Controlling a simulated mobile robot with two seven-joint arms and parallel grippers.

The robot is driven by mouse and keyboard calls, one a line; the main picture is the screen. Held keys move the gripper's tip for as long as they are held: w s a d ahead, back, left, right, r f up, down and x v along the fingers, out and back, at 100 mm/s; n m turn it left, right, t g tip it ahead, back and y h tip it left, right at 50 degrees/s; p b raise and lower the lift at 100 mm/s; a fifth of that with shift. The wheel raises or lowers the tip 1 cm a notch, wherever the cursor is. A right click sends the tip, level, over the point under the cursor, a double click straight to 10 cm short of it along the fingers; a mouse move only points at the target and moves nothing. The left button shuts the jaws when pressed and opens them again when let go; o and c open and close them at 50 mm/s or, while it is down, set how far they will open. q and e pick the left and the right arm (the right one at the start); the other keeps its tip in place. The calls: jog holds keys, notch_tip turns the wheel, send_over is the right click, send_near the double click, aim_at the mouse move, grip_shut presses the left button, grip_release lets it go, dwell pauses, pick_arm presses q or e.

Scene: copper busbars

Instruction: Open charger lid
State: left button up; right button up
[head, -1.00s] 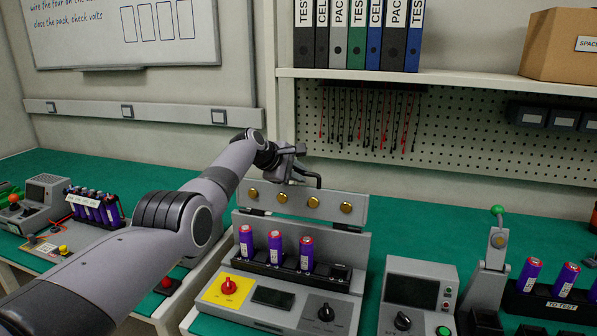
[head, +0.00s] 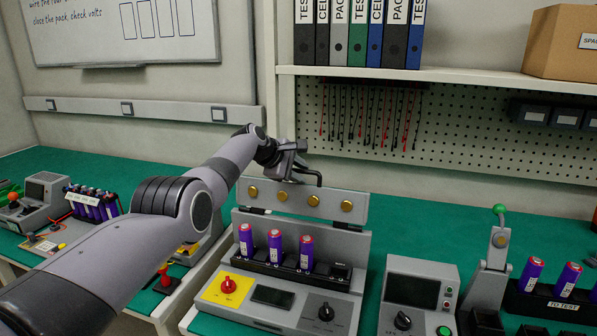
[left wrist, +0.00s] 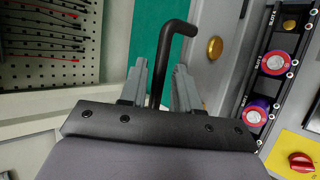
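The grey charger (head: 262,318) stands on the bench with its lid (head: 268,217) raised upright at the back. Several brass contacts show on the lid's inner face. Three purple cells (head: 275,246) stand in the slots, and the rightmost slot is empty. The black bent lid handle (head: 319,179) sticks out at the lid's top edge. My left gripper (head: 296,168) is at this handle. In the left wrist view, the handle (left wrist: 178,27) lies between the two fingers (left wrist: 160,85), with narrow gaps on both sides, so they look open. My right gripper is not in view.
A grey tester (head: 415,292) stands right of the charger, with a lever device (head: 489,280) and a rack of cells (head: 550,297) beyond. A pack of cells (head: 92,203) sits at the left. Green bench is clear behind the charger's right side.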

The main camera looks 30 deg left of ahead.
pick_arm(q)
jog(key=shift+s+a+f, duration=0.1)
jog(key=shift+s+f, duration=0.1)
jog(key=shift+f, duration=0.05)
jog(key=shift+s+a+r, duration=0.25)
jog(key=shift+s+r, duration=0.1)
jog(key=shift+r, duration=0.05)
jog(key=d+v, duration=0.1)
jog(key=v, duration=0.5)
jog(key=shift+a+r, duration=0.2)
jog(key=shift+a, duration=0.1)
jog(key=shift+w, duration=0.1)
dwell(0.4)
